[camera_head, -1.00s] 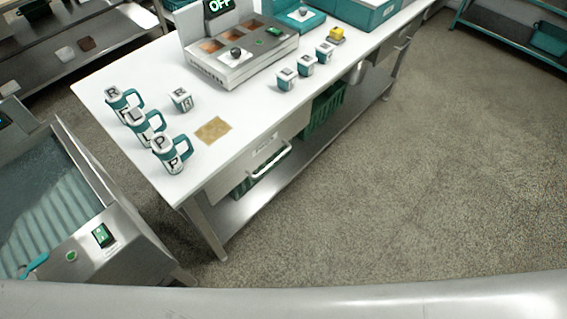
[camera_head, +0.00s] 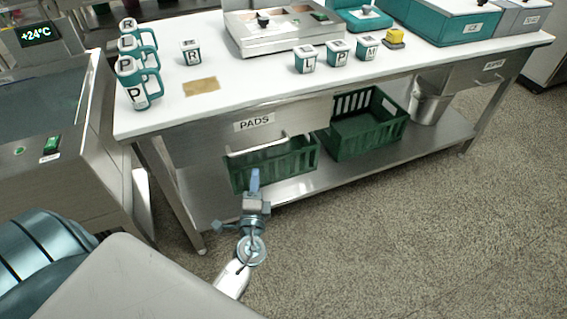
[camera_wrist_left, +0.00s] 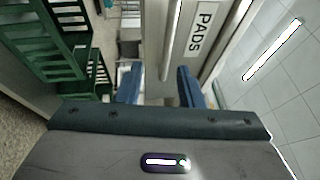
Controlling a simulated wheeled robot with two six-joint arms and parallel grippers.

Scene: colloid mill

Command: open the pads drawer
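The pads drawer (camera_head: 205,140) is under the white tabletop at its left part and looks shut, its front marked PADS (camera_head: 254,122). Its pale bar handle (camera_head: 270,145) runs across the front below the label. My left gripper (camera_head: 254,180) is in front of and just below the handle, apart from it as far as I can tell. In the left wrist view the fingers (camera_wrist_left: 158,86) are spread with nothing between them. The handle (camera_wrist_left: 172,40) shows ahead, nearer the right-hand finger, beside the PADS label (camera_wrist_left: 200,30). My right gripper is not in view.
Green crates (camera_head: 365,125) stand on the lower shelf (camera_head: 420,135), one behind my left gripper. Lettered mugs (camera_head: 140,85) and cubes (camera_head: 305,60) stand on the tabletop. A metal unit (camera_head: 60,150) is at the left. The floor (camera_head: 420,240) at right is clear.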

